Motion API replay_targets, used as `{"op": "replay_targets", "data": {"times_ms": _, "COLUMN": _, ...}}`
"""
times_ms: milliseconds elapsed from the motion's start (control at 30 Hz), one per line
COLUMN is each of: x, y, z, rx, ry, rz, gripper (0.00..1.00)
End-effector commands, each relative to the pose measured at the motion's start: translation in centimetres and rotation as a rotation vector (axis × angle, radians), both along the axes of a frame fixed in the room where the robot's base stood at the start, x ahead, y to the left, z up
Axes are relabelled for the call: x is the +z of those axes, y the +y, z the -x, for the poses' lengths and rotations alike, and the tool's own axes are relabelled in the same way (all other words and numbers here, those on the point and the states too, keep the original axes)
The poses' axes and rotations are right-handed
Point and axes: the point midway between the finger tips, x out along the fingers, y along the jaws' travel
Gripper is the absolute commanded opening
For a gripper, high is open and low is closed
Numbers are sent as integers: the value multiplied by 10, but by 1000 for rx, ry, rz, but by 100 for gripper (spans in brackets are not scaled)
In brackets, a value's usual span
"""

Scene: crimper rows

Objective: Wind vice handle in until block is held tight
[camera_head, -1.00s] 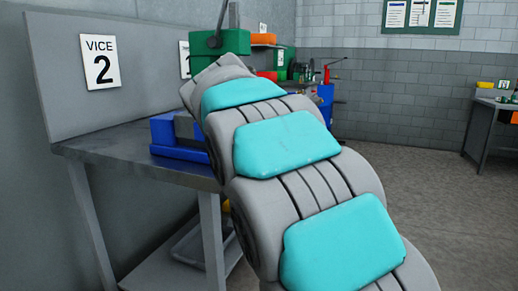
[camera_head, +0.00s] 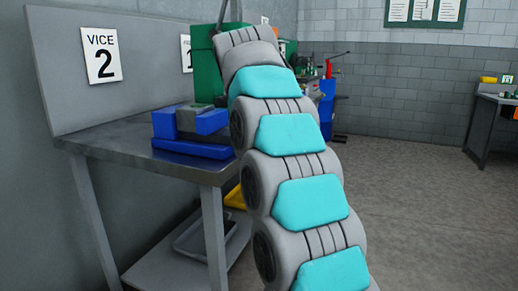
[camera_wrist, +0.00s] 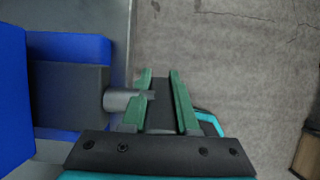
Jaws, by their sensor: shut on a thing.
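The blue vice (camera_head: 203,149) stands on the grey bench below the "VICE 2" sign. A grey piece (camera_head: 196,118) sits at its jaws; I cannot tell whether this is the block or how tightly it is held. In the wrist view the vice (camera_wrist: 14,90) is at the left, and a silver spindle (camera_wrist: 120,100) comes out of it towards my gripper (camera_wrist: 161,76). My green fingers are a little apart, with a dark bar between them, apparently the vice handle (camera_wrist: 164,92). My arm hides the gripper and handle in the head view.
The bench edge (camera_head: 150,160) runs in front of the vice. A shelf with a grey tray (camera_head: 205,238) is below. A green machine (camera_head: 207,72) stands behind my arm. The floor (camera_head: 420,200) to the right is clear.

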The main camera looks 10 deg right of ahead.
Motion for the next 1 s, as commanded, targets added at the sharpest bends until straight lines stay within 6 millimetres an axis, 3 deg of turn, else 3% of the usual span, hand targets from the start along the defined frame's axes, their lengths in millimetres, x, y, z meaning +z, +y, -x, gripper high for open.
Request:
{"op": "replay_targets", "data": {"times_ms": 733, "x": 0, "y": 0, "z": 0, "rx": -1, "ry": 26, "rz": -20, "gripper": 0}}
{"op": "replay_targets", "data": {"times_ms": 767, "x": 0, "y": 0, "z": 0, "rx": -1, "ry": 27, "rz": -21, "gripper": 31}}
{"op": "replay_targets", "data": {"times_ms": 1000, "x": 0, "y": 0, "z": 0, "rx": 0, "ry": 28, "rz": -21, "gripper": 57}}
